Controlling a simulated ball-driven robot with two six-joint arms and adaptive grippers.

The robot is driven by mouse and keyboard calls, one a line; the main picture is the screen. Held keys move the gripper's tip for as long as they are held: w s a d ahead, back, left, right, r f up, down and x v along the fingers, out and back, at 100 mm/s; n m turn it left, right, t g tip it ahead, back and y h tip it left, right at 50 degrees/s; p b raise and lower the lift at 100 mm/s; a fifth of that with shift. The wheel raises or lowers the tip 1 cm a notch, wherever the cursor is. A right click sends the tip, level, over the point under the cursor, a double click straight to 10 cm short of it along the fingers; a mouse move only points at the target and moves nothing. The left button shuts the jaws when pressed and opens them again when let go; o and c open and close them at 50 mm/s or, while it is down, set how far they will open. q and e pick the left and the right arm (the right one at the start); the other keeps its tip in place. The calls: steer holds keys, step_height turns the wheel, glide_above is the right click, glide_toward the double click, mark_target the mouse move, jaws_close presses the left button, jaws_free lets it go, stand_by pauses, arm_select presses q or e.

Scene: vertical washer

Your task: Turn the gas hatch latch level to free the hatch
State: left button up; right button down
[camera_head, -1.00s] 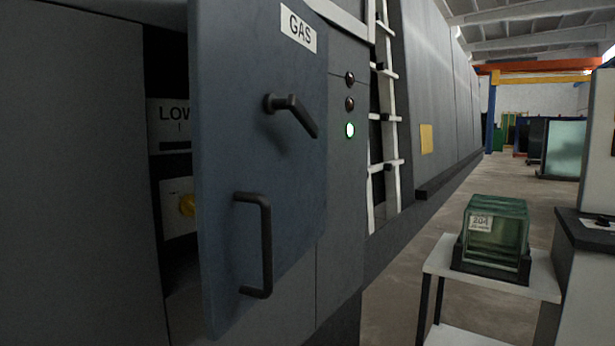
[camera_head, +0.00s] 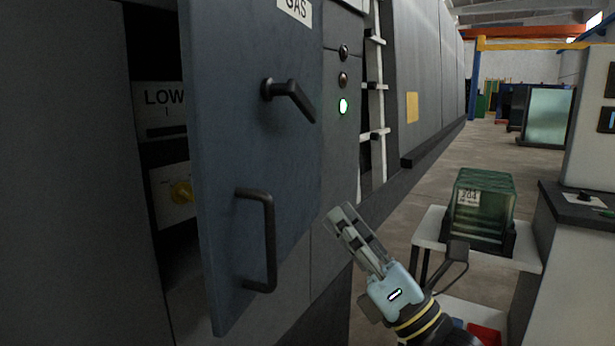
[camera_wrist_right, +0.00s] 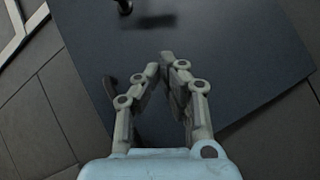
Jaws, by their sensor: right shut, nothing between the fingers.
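The gas hatch (camera_head: 225,130) is a dark blue-grey door, labelled GAS at its top, and it stands swung out from the cabinet. Its black latch lever (camera_head: 291,98) slants down to the right. A black pull handle (camera_head: 268,240) is fixed lower on the hatch. My right gripper (camera_head: 339,216) is shut and empty, to the right of the pull handle and below the latch, apart from both. In the right wrist view, the shut fingers (camera_wrist_right: 164,62) point toward the hatch face (camera_wrist_right: 220,50); the latch (camera_wrist_right: 124,5) is cut off at the top. My left gripper is not in view.
A white ladder (camera_head: 377,100) stands farther back. A trolley (camera_head: 432,228) carrying green glass stands right of my arm.

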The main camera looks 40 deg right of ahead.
mark_target(308, 116)
steer(key=w+r+p, duration=0.3)
steer(key=w+r, duration=0.5)
steer(key=r, duration=0.3)
steer(key=shift+w+a+n+p, duration=0.15)
steer(key=shift+a+n+p, duration=0.15)
steer(key=n+g+y+b, duration=0.1)
steer(key=n+y, duration=0.2)
steer(key=n, duration=0.1)
steer(key=w+d+r+n+g+y+b, duration=0.1)
steer(key=n+y+b, duration=0.1)
steer(key=n+y, duration=0.2)
steer(key=d+n+g+y+b, duration=0.1)
steer(key=n+y+b, duration=0.1)
steer(key=n+y, duration=0.1)
steer(key=shift+w+d+r+n+y, duration=0.15)
steer(key=shift+w+r+n+y, duration=0.15)
steer(key=shift+n+y, duration=0.15)
steer(key=shift+r+n+g, duration=0.25)
steer(key=shift+g, duration=0.15)
